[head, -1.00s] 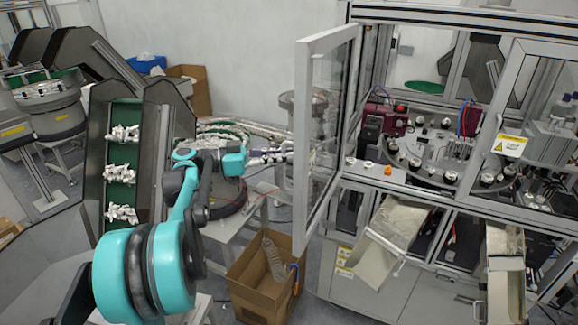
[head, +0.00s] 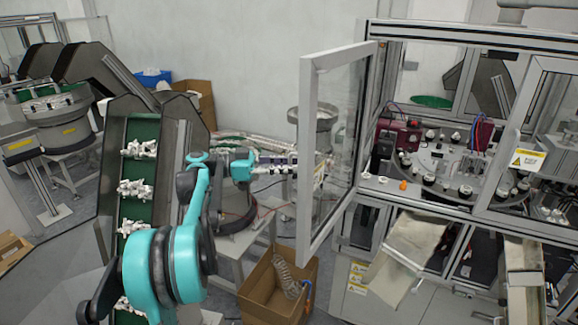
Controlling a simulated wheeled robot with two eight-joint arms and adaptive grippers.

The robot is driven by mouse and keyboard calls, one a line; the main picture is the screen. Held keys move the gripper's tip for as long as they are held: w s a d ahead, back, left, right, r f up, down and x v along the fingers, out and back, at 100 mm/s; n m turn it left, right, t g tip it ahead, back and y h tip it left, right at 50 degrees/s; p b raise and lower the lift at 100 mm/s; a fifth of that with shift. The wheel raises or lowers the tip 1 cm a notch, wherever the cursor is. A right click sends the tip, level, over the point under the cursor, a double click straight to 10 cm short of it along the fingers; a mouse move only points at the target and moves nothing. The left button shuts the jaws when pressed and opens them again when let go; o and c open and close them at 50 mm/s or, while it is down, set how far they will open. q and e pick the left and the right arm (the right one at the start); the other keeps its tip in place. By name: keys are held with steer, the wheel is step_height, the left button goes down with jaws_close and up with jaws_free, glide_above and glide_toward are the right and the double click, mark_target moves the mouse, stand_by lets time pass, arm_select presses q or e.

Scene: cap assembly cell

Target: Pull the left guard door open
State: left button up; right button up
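The left guard door (head: 308,160) is a clear panel in a grey metal frame. It stands swung well out from the machine's front, its hinge side at the machine's left post. My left arm reaches in from the left, and my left gripper (head: 305,168) is at the door, about mid-height. The door's frame and panel partly cover the fingers, so I cannot tell whether they are open or shut, or whether they touch a handle. My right gripper is not in view.
The machine's open bay shows a round dial table (head: 440,168) and a dark red unit (head: 397,137). The right guard door (head: 545,130) is shut. A cardboard box (head: 262,296) stands below the left door. A green-belted conveyor (head: 137,165) is on the left.

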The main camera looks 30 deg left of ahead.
arm_select(q)
steer(key=v, duration=1.2)
stand_by(0.6)
